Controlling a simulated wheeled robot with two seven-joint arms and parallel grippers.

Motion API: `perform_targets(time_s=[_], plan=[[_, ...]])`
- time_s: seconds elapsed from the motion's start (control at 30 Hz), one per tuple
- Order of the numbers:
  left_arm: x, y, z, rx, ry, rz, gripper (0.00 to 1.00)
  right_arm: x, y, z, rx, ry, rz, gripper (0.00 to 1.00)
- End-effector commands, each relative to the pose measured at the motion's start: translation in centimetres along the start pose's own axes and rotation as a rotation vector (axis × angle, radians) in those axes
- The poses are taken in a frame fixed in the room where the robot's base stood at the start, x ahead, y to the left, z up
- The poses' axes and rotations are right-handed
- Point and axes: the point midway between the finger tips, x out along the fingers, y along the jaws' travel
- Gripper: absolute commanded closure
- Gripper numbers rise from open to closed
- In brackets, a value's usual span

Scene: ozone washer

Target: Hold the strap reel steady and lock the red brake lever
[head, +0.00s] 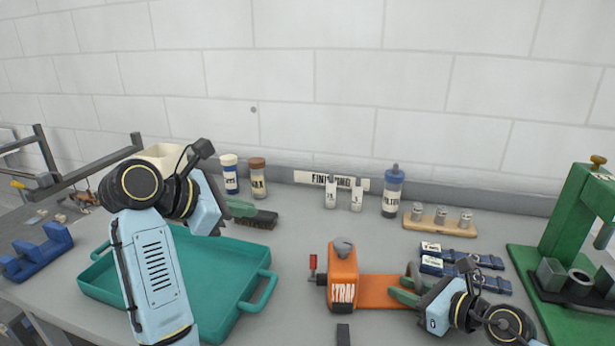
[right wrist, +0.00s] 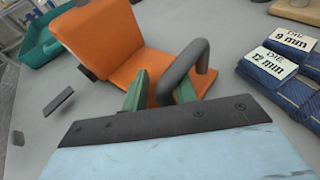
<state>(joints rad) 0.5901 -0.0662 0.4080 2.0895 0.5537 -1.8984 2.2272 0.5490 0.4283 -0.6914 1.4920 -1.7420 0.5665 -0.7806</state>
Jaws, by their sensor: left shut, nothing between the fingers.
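The strap reel (head: 343,283) is an orange block marked STRAP, with a grey knob on top and a flat orange base reaching right. The red brake lever (head: 313,263) stands upright at its left side. My right gripper (head: 408,291) is at the right end of the base. In the right wrist view, its green fingers (right wrist: 161,92) are apart, one on each side of a leg of a grey looped handle (right wrist: 190,62) by the orange base. Orange shows between the left finger and the handle.
A teal tray (head: 262,290) lies left of the reel. A dark brush (head: 262,219) is behind it. Labelled die packs (head: 462,257) lie beside my right gripper. A green press (head: 575,230) stands far right. A small dark block (head: 343,334) lies in front of the reel.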

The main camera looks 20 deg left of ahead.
Motion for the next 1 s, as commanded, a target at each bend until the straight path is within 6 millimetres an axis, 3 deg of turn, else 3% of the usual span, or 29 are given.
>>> perform_targets(time_s=[0.1,0.33,0.47,0.8,1.0], plan=[[0.0,0.0,0.0,0.000,0.000,0.000,1.00,0.0,0.0,0.1,0.000,-0.001,-0.001,0.60],[0.0,0.0,0.0,0.000,0.000,0.000,1.00,-0.2,-0.1,0.0,-0.001,-0.001,-0.001,0.60],[0.0,0.0,0.0,0.000,0.000,0.000,1.00,-1.3,-0.1,0.0,-0.002,0.000,-0.003,0.60],[0.0,0.0,0.0,0.000,0.000,0.000,1.00,-8.2,-0.1,-0.1,-0.002,0.002,-0.002,0.60],[0.0,0.0,0.0,0.000,0.000,0.000,1.00,-11.1,-0.1,-0.1,0.000,0.002,-0.001,0.60]])
